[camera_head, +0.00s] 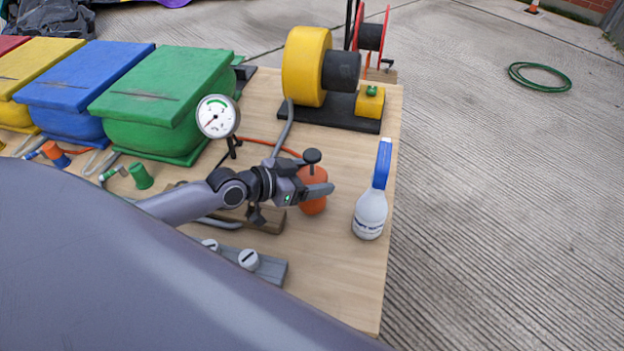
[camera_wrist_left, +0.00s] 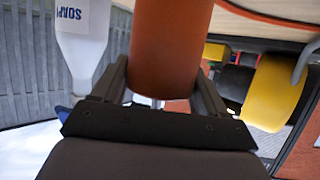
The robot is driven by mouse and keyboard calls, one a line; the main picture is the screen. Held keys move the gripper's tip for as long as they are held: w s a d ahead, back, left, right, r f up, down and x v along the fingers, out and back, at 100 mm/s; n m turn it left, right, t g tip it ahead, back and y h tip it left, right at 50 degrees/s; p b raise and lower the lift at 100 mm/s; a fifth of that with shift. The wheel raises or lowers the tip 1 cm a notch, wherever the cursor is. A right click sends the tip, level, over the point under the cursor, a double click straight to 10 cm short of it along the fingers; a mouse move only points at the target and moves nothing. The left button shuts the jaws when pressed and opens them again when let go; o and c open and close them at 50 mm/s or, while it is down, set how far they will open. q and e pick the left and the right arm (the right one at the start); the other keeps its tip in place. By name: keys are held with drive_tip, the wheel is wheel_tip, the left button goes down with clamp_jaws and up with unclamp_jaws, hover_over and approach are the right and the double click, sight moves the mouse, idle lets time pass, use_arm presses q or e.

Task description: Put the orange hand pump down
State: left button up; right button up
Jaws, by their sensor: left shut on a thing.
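The orange hand pump (camera_head: 313,203) is on or just above the wooden table, between the gauge and the spray bottle. Its black knob shows above my gripper. My left gripper (camera_head: 318,182) is shut around the pump's body. In the left wrist view the orange cylinder (camera_wrist_left: 170,50) fills the space between the two fingers (camera_wrist_left: 163,92). The pump's base is partly hidden, so I cannot tell whether it touches the tabletop (camera_head: 350,280). My right gripper is not in view.
A white spray bottle with a blue top (camera_head: 371,205) stands close to the right of the pump. A yellow blower (camera_head: 305,65) is behind. A pressure gauge (camera_head: 217,116) and green box (camera_head: 165,100) are at left. A grey strip with white knobs (camera_head: 270,268) lies in front.

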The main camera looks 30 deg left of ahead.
use_arm(q)
drive_tip(key=shift+f, duration=0.1)
drive_tip(key=o, duration=1.4)
drive_tip(key=shift+f, duration=0.1)
drive_tip(key=p+v, duration=0.2)
drive_tip(key=v, duration=1)
drive_tip(key=shift+d, duration=0.1)
drive_tip(key=shift+s, duration=0.15)
